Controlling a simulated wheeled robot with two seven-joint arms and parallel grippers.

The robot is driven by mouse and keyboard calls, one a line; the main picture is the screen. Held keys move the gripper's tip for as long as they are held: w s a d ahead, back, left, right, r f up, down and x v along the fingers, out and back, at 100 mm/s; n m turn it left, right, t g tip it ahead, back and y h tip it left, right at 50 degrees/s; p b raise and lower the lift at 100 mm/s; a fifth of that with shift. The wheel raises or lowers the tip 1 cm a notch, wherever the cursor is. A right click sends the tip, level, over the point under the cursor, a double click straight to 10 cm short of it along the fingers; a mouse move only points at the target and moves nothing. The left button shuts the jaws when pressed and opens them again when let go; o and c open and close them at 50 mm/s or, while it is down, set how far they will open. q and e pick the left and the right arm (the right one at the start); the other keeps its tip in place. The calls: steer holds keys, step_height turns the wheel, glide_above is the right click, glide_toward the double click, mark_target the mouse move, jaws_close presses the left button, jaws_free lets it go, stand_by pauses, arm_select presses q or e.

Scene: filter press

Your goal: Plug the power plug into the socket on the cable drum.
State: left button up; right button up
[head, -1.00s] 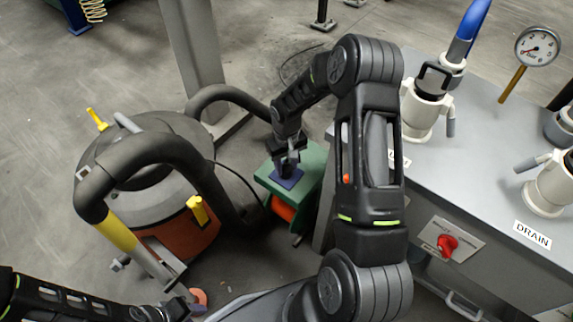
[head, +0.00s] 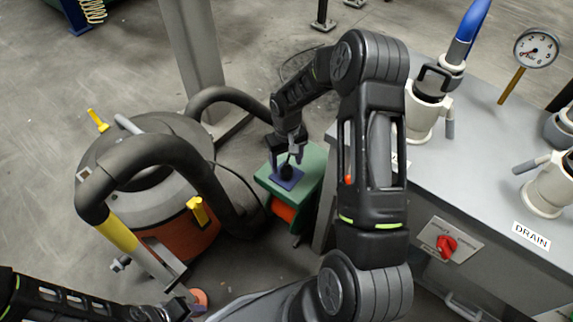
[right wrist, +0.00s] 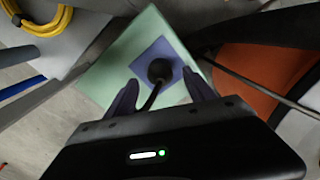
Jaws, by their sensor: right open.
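The cable drum (head: 311,168) is a green box-like stand with an orange reel below, beside the grey bench. A blue socket plate (head: 291,183) lies on its top, and it also shows in the right wrist view (right wrist: 178,93). The round black power plug (right wrist: 160,70) sits over the middle of the plate, its cord running between my fingers; how deep it is seated is hidden. My right gripper (head: 291,157) is open just above the plug, its two fingers (right wrist: 161,92) apart on either side of the cord. My left gripper (head: 178,309) is low in the head view, its jaws unclear.
A vacuum with a thick black hose (head: 160,150) stands left of the drum. The grey bench (head: 465,190) with white valve fittings (head: 424,112) and a red switch (head: 446,244) stands on the right. A grey post (head: 190,60) rises behind. Open floor lies at far left.

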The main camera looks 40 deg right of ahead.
arm_select(q)
steer(key=shift+r+p, duration=0.4)
steer(key=shift+r, duration=0.15)
arm_select(e)
step_height(320, 180, up, 5)
steer(key=shift+r, duration=0.1)
steer(key=s+a+f+t+y, duration=0.2)
steer(key=a+f, duration=0.3)
steer(key=a, duration=0.4)
steer(key=s+a+f+t+y, duration=0.15)
steer(key=a+f, duration=0.25)
steer(key=a, duration=0.6)
steer(key=s+a+f+g, duration=0.1)
steer(key=s+a+f, duration=0.1)
steer(key=s+a, duration=0.5)
steer(key=s+a+f+g, duration=0.2)
steer(key=s+a, duration=0.2)
steer(key=s, duration=0.7)
arm_select(q)
step_height(320, 180, up, 19)
steer(key=p, duration=1.8)
steer(key=shift+f+p, duration=0.2)
steer(key=shift+p, duration=0.15)
arm_select(e)
step_height(320, 180, up, 19)
steer(key=shift+w+f+y, duration=0.15)
steer(key=shift+w+y, duration=0.2)
steer(key=shift+w, duration=0.05)
